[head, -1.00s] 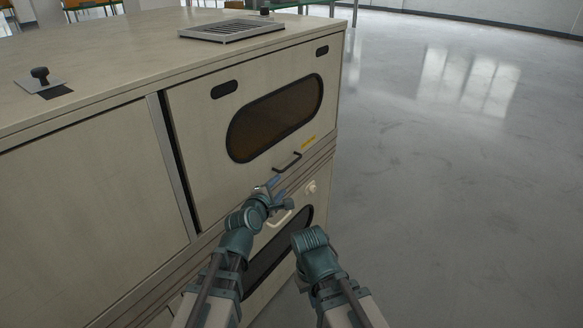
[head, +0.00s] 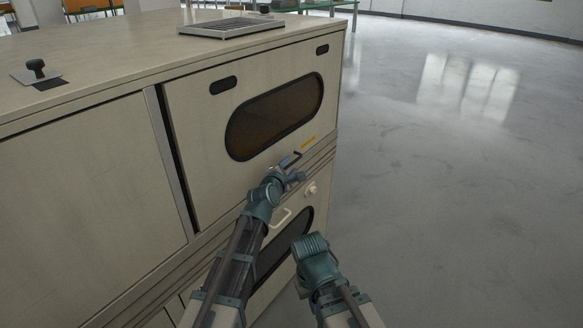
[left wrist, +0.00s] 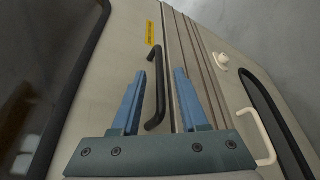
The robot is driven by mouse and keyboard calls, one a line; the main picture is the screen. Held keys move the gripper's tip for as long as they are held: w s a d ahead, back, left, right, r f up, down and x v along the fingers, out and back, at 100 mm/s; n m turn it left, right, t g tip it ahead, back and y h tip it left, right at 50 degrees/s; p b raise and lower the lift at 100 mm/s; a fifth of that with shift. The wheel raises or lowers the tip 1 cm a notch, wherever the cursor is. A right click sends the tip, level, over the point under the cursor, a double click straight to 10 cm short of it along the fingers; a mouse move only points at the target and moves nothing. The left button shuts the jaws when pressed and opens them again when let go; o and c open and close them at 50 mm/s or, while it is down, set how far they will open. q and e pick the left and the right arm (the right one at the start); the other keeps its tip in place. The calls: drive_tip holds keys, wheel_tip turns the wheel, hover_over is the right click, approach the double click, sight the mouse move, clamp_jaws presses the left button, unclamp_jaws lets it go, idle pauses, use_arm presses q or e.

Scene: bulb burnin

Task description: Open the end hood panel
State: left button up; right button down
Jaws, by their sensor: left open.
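The end hood panel (head: 200,140) is beige and upright, with a dark oval window (head: 275,117), and looks shut. Its black bar handle (head: 297,155) is at the lower edge, partly hidden by my left gripper in the head view. In the left wrist view the handle (left wrist: 155,108) shows whole, lying between the two blue fingers of my left gripper (left wrist: 162,76). The left gripper (head: 294,172) is open around the handle's line; I cannot tell how deep the handle sits. My right arm's end (head: 314,258) is low, in front of the lower door; its fingers do not show.
A lower door with a dark window (head: 283,240), a cream handle (left wrist: 258,132) and a white knob (head: 311,188) is below. A metal grille tray (head: 232,27) and a black-knobbed plate (head: 37,70) are on top. The floor (head: 450,200) to the right is clear.

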use_arm(q)
drive_tip(key=shift+x, duration=1.25)
clamp_jaws()
idle(0.6)
